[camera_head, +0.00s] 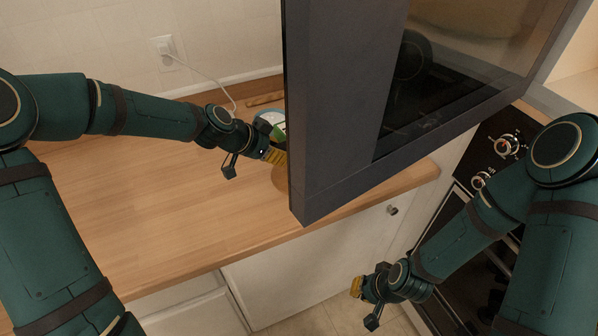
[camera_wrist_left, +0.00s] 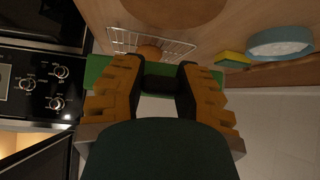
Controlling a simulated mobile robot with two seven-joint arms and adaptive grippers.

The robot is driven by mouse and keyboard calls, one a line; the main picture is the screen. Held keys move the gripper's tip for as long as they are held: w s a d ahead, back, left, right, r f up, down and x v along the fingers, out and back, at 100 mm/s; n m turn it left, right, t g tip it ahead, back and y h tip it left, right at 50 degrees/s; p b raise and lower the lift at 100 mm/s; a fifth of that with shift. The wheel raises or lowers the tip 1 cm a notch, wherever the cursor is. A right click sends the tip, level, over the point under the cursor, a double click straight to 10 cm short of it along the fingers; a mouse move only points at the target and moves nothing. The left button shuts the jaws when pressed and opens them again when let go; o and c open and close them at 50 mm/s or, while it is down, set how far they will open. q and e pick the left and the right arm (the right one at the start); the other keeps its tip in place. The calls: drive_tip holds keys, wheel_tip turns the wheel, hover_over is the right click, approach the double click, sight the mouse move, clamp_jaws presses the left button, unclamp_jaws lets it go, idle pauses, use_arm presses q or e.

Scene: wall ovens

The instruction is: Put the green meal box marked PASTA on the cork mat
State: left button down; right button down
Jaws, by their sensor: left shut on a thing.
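In the head view the left gripper (camera_head: 275,156) is above the counter at the oven door's edge, and the door hides most of what is beyond. The round cork mat (camera_head: 281,180) lies on the counter, partly behind the door; it also shows at the top of the left wrist view (camera_wrist_left: 172,8). My right gripper (camera_head: 358,288) is low before the cabinets; its opening is unclear.
An open dark oven door (camera_head: 335,165) blocks the middle. A wire basket (camera_wrist_left: 182,46) with a round brown thing, a yellow-green sponge (camera_wrist_left: 234,58) and a blue-rimmed bowl (camera_wrist_left: 280,34) are on the counter. The counter's left part (camera_head: 150,210) is clear.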

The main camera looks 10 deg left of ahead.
sight(278, 181)
use_arm(q)
drive_tip(key=shift+w+a+r+m+g+h, duration=0.1)
drive_tip(key=shift+w+a+m+g+h, duration=0.1)
drive_tip(key=shift+w+m, duration=0.15)
drive_tip(key=shift+w+a+m+g+h, duration=0.1)
drive_tip(key=shift+w+m+g, duration=0.15)
drive_tip(key=shift+w, duration=0.15)
drive_tip(key=f, duration=1)
drive_tip(key=shift+w+a+b, duration=0.1)
drive_tip(key=shift+w+b, duration=0.1)
drive_tip(key=shift+b, duration=0.15)
drive_tip(key=c, duration=0.8)
unclamp_jaws()
drive_tip(key=shift+s+f, duration=0.1)
drive_tip(key=p+v, duration=0.1)
drive_tip(key=v, duration=1.1)
drive_tip(key=shift+a, duration=0.15)
